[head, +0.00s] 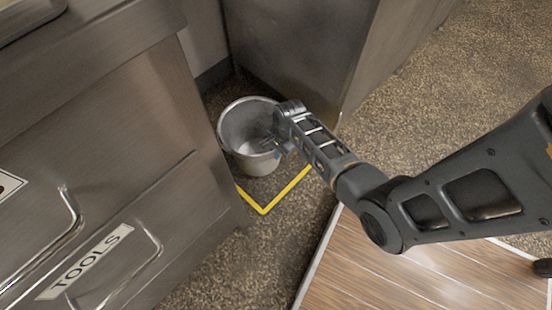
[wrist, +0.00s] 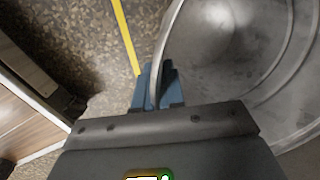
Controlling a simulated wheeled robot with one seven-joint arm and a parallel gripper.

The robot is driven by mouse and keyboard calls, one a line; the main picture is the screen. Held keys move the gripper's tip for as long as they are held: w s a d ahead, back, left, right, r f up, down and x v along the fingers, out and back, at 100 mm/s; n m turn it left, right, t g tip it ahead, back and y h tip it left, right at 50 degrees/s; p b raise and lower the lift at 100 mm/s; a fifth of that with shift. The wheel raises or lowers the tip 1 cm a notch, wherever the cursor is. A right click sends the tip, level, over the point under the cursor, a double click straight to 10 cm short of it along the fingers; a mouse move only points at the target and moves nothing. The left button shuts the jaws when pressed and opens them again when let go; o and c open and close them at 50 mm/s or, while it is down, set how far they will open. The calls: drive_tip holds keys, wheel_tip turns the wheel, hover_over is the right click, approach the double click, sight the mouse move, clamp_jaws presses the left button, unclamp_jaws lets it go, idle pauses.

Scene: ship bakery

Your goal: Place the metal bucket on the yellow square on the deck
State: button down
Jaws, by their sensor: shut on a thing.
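The metal bucket (head: 238,133) is upright in the corner between the steel cabinets, over the yellow square. My gripper (head: 281,145) is shut on the bucket's right rim. In the wrist view the blue fingers (wrist: 153,88) pinch the rim, and the open inside of the bucket (wrist: 235,60) fills the right side. The yellow square (head: 264,212) shows as a painted outline on the deck, with its near corner and two sides visible. The bucket and cabinet hide the rest. I cannot tell whether the bucket's base touches the deck.
A steel drawer cabinet (head: 120,170) labelled TOOLS stands close on the left. Another steel cabinet (head: 290,50) stands behind the bucket. Speckled deck (head: 430,110) is open at the right, and a wood-plank floor area (head: 370,280) lies at the front.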

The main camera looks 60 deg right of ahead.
drive_tip(key=shift+w+a+f, duration=0.15)
drive_tip(key=shift+f, duration=0.2)
drive_tip(key=shift+f+b, duration=1.2)
drive_tip(key=shift+f, duration=0.65)
drive_tip(key=c, duration=1.2)
unclamp_jaws()
drive_tip(key=shift+c, duration=0.2)
